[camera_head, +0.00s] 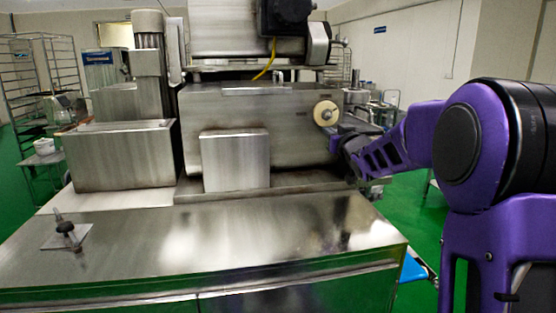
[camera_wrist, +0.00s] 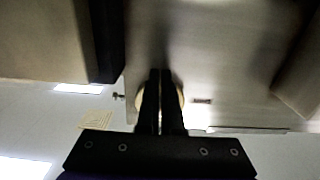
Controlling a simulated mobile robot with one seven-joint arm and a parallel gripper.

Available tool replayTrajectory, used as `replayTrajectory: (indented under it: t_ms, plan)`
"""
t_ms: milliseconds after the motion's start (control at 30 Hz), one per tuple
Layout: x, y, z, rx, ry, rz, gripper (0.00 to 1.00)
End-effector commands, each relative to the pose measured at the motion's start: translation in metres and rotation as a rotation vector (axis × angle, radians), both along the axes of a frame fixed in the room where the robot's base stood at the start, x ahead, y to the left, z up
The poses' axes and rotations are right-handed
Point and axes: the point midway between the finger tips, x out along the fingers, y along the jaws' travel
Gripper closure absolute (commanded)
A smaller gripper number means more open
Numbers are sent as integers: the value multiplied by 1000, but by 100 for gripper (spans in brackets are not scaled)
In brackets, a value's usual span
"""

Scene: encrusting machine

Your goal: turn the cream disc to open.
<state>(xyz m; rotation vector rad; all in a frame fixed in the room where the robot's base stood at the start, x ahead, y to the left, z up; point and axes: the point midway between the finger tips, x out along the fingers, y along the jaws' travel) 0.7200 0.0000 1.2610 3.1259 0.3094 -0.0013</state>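The cream disc (camera_head: 326,113) is round with a small darker centre and sits upright on the front face of the steel machine (camera_head: 290,140), near its right end. In the wrist view, parts of the cream disc (camera_wrist: 181,97) show beside and between my fingers; the fingers hide most of it. My gripper (camera_head: 336,142) is just below and right of the disc in the head view. In the wrist view my gripper (camera_wrist: 161,73) has its two dark fingers close together, with a thin gap and nothing seen held. I cannot tell whether the fingertips touch the disc or the machine.
A steel table (camera_head: 230,235) spans the front, with a small black-knobbed fitting (camera_head: 67,233) at its left. A steel box (camera_head: 235,160) juts from the machine left of the disc. A black motor housing (camera_head: 285,17) is above. Green floor is open at the right.

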Motion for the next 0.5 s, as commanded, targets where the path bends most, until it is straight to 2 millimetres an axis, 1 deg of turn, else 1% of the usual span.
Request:
replayTrajectory:
  t_ms: [33,500]
  plan:
    - [0,-3,4,1,-6,-2,100]
    - [3,-14,8,1,-7,-1,100]
